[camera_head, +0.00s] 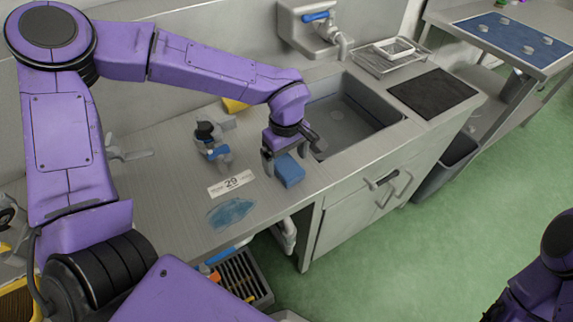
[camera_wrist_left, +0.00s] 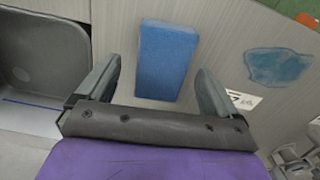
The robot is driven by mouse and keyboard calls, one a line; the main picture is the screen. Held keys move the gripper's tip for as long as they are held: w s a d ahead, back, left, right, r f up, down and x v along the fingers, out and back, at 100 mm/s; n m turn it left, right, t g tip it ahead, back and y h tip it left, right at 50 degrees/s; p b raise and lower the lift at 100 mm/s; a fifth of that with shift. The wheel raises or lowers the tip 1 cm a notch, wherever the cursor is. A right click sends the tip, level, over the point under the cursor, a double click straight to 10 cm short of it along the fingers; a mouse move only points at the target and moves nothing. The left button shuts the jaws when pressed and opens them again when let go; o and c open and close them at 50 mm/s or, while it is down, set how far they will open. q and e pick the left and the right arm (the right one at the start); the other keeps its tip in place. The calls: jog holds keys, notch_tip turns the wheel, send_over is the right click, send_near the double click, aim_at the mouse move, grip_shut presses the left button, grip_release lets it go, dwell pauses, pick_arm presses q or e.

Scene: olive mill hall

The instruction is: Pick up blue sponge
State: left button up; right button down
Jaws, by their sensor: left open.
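The blue sponge (camera_head: 289,171) is a small block lying on the steel counter, left of the sink's near edge in the head view. My left gripper (camera_head: 291,158) is over it, pointing down, and hides part of its far side. In the left wrist view the sponge (camera_wrist_left: 166,60) lies ahead of and between the two fingers of my left gripper (camera_wrist_left: 160,90). The jaws are open with a gap on both sides of the sponge, and nothing is held. Part of my right arm shows at the lower right of the head view, but its gripper does not.
A sink (camera_head: 345,118) is right of the sponge. A blue smear (camera_head: 230,212) and a number 29 label (camera_head: 231,183) are on the counter. A grey and blue fitting (camera_head: 211,142) stands left of my gripper. A dark mat (camera_head: 432,92) lies beyond the sink.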

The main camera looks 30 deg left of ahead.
pick_arm(q)
jog(key=shift+w+f, duration=0.1)
jog(key=shift+f, duration=1)
jog(key=shift+s, duration=0.3)
jog(key=shift+w, duration=0.15)
jog(key=c, duration=1)
jog(key=shift+r, duration=0.1)
